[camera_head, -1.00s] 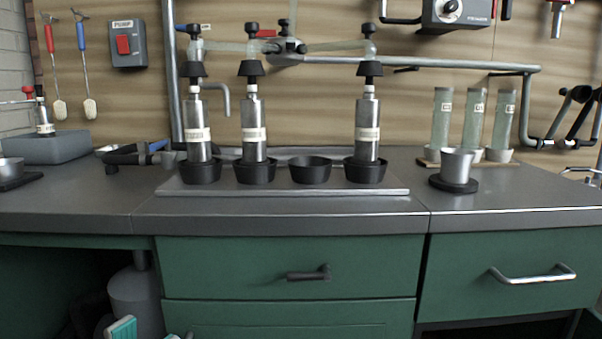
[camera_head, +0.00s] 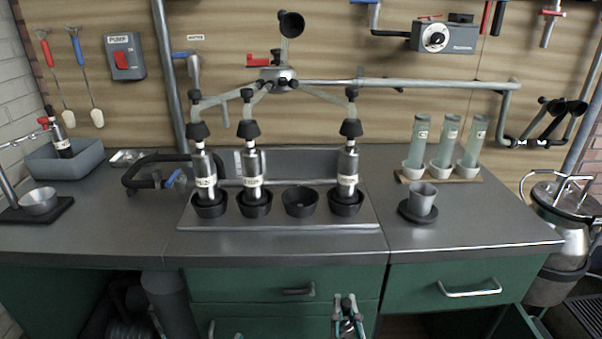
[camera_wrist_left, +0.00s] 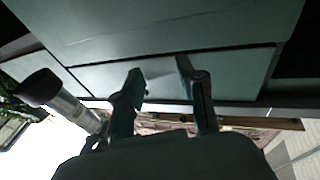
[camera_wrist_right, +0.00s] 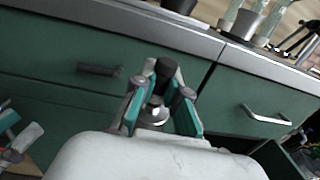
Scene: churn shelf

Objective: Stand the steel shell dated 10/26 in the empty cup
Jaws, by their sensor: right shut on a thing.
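Three steel shells with black caps and pale labels stand in black cups: left shell (camera_head: 205,172), second shell (camera_head: 251,172) and right shell (camera_head: 348,168). Their dates are too small to read. The empty cup (camera_head: 300,203) is third from the left on the rack plate (camera_head: 277,223). My right gripper (camera_head: 347,306) is low in front of the drawers. In the right wrist view it is shut on a steel thing with a black end (camera_wrist_right: 162,72); no date shows. My left gripper (camera_wrist_left: 163,85) is open and empty in the left wrist view, near a green panel.
Hoses and nozzles of a pipe stand (camera_head: 278,76) hang above the shells. A grey metal cup (camera_head: 422,197) and several green tubes (camera_head: 447,143) stand at the right. A grey bin (camera_head: 72,161) with a dark bottle is at the left. The counter's front strip (camera_head: 290,245) is clear.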

